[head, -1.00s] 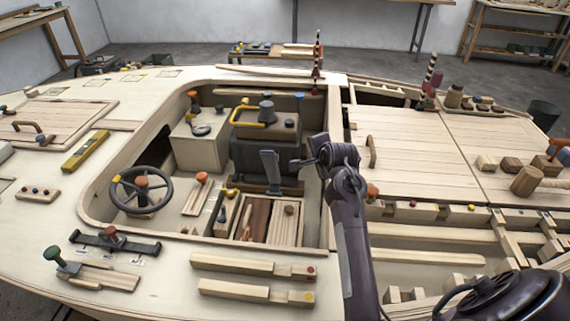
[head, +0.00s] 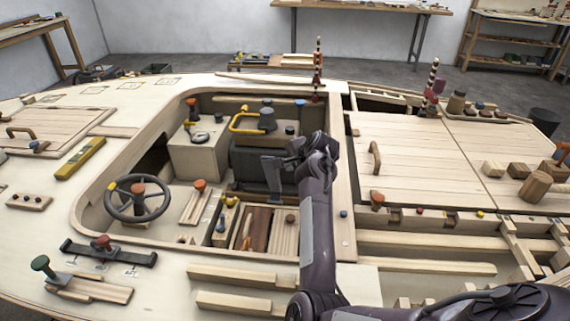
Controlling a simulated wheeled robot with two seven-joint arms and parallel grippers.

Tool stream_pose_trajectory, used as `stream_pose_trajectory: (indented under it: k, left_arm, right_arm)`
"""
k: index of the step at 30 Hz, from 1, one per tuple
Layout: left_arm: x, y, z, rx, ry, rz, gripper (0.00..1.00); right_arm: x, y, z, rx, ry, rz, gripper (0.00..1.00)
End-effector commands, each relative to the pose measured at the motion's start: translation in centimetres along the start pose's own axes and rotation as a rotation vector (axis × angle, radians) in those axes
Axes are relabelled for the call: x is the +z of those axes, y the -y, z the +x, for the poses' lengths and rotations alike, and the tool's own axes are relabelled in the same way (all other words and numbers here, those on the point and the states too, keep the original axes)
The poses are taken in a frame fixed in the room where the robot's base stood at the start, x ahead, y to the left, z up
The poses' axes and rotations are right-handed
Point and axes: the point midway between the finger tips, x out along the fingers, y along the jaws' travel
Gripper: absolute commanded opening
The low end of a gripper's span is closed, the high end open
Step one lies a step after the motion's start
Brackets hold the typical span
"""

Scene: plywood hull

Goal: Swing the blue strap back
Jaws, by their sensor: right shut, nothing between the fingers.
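A flat blue-grey strap (head: 272,174) stands upright in the open cockpit, in front of a dark box (head: 254,160). I take it to be the blue strap. My right gripper (head: 285,165) is shut and empty, with its fingers pointing left. Its tips are at the strap's right side and overlap its edge in the picture; I cannot tell whether they touch. The strap's lower end is hard to make out against the dark box. My left gripper is out of view.
A yellow hoop (head: 240,123) and a dark knob (head: 267,120) sit above the box. A steering wheel (head: 138,198) stands at the left. Slatted wooden pieces (head: 285,232) lie below the strap. A hatch with a handle (head: 375,158) is to the right.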

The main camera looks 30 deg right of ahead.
Motion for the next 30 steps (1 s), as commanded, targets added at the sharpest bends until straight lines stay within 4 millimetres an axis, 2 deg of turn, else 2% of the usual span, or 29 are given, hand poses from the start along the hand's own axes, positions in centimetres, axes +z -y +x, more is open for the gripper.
stream_pose_trajectory:
  k: [3,9,23,30]
  left_arm:
    - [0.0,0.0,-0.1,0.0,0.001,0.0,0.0]
    - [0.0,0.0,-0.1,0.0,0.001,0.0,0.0]
    - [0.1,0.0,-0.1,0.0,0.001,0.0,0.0]
    - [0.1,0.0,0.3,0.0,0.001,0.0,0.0]
  right_arm:
    - [0.0,0.8,1.6,0.0,0.0,0.001,0.0]
    - [0.0,1.4,3.2,0.0,0.0,0.0,0.0]
    - [-0.1,1.6,3.6,-0.001,-0.001,0.001,0.0]
    - [-1.0,3.0,4.8,-0.001,-0.002,0.001,0.0]
